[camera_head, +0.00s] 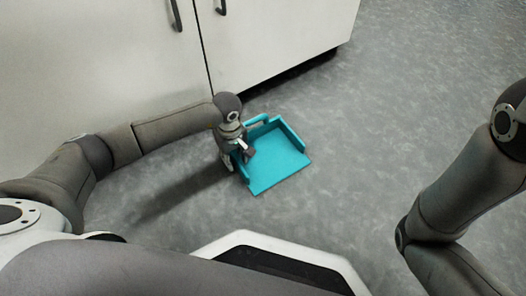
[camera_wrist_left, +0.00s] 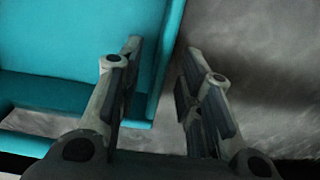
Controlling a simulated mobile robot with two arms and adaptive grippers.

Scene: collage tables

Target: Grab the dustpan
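The teal dustpan (camera_head: 280,158) lies on the grey floor in front of the white cabinet, with its handle toward the cabinet side. My left gripper (camera_head: 239,157) points down at the dustpan's left side wall. In the left wrist view the dustpan (camera_wrist_left: 70,35) fills the upper left. The fingers of my left gripper (camera_wrist_left: 160,50) are apart there, one over the pan and one over the floor side, with the side wall's edge between them in the picture. Contact cannot be told. My right arm shows at the right edge; its gripper is out of view.
The white cabinet (camera_head: 275,45) with dark handles stands behind the dustpan, close to my left arm. The grey floor (camera_head: 390,120) to the right of the dustpan is clear.

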